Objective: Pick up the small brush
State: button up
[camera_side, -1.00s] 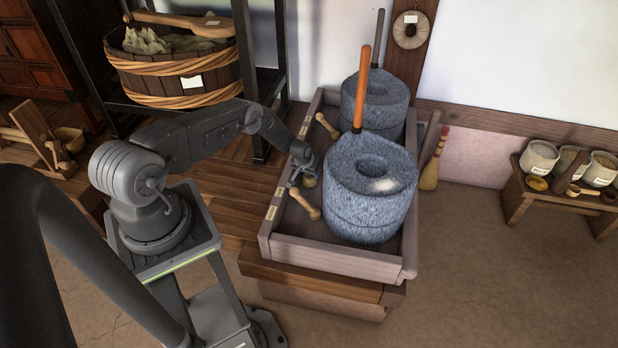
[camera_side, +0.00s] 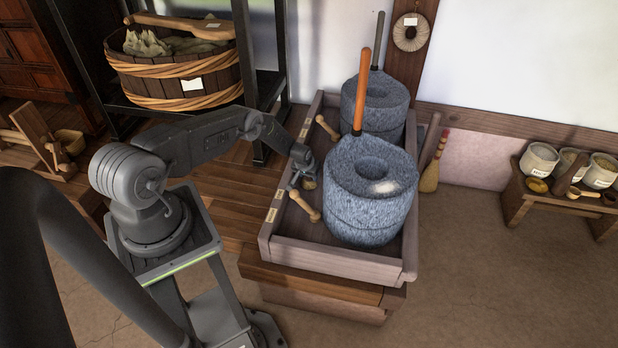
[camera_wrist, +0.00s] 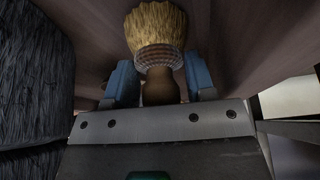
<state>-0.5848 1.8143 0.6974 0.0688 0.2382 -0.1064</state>
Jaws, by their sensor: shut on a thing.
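The small brush (camera_wrist: 156,28) has straw-coloured bristles, a dark mesh-like band and a brown wooden handle. In the wrist view it stands between the two blue fingers of my gripper (camera_wrist: 160,86), which is shut on its handle. The lower handle is hidden behind the gripper body. In the side view my gripper (camera_side: 298,180) is low inside the wooden tray, left of the front quern, and only a bit of the brush (camera_side: 309,184) shows. I cannot tell from this whether the brush touches the tray floor.
The wooden tray (camera_side: 335,262) holds a front grey quern (camera_side: 368,215) with an orange handle and a rear quern (camera_side: 385,95). Wooden pegs lie close by, one in front (camera_side: 305,207) and one behind (camera_side: 326,128). A broom (camera_side: 431,172) leans at the right.

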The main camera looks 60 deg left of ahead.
jog(key=shift+r, duration=0.1)
jog(key=shift+r, duration=4.9)
